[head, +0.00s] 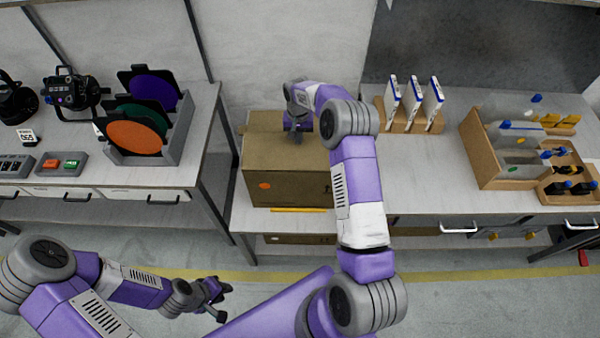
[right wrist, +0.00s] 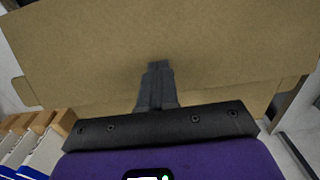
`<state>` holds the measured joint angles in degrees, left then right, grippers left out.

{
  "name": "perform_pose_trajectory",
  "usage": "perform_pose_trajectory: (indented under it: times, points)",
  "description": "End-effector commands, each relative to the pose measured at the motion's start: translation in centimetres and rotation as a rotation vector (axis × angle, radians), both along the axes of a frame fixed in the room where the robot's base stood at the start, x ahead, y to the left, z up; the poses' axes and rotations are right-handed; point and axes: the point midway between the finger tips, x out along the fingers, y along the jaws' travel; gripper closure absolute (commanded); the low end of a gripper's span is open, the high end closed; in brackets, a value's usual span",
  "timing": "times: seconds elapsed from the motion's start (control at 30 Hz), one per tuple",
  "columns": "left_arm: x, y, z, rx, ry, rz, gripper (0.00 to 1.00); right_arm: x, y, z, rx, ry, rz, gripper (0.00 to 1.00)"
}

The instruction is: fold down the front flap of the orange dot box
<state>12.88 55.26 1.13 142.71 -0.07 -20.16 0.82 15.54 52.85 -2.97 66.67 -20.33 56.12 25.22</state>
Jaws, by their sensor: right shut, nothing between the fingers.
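The orange dot box (head: 287,188) is a brown cardboard box at the left end of the middle bench. Its orange dot (head: 264,186) is on the front face. Its top shows brown cardboard panels, partly hidden by my right arm; I cannot tell how far the front flap is folded. My right gripper (head: 297,136) is shut and empty over the box top. In the right wrist view its closed fingertips (right wrist: 158,66) are against or just above a wide cardboard panel (right wrist: 190,40); contact is unclear. My left gripper (head: 222,301) is open and empty, low in front of the benches.
A yellow pencil-like stick (head: 298,210) lies along the bench edge before the box. A wooden rack of white upright items (head: 413,105) stands to the right, with a wooden organiser (head: 492,165) beyond. A grey rack of coloured discs (head: 170,145) is on the left bench.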

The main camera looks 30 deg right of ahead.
Motion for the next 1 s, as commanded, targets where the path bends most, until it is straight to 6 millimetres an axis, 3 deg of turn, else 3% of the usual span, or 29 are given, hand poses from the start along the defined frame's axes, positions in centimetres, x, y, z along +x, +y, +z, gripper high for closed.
perform_pose_trajectory:
  times: [0.6,1.0]
  points:
    - [0.0,0.0,-2.4,0.000,0.000,0.000,0.70,0.0,0.0,-3.3,0.001,0.001,0.001,1.00]
    - [0.0,0.0,-2.0,0.000,0.000,0.000,0.70,0.0,0.0,-2.7,0.001,-0.001,0.000,1.00]
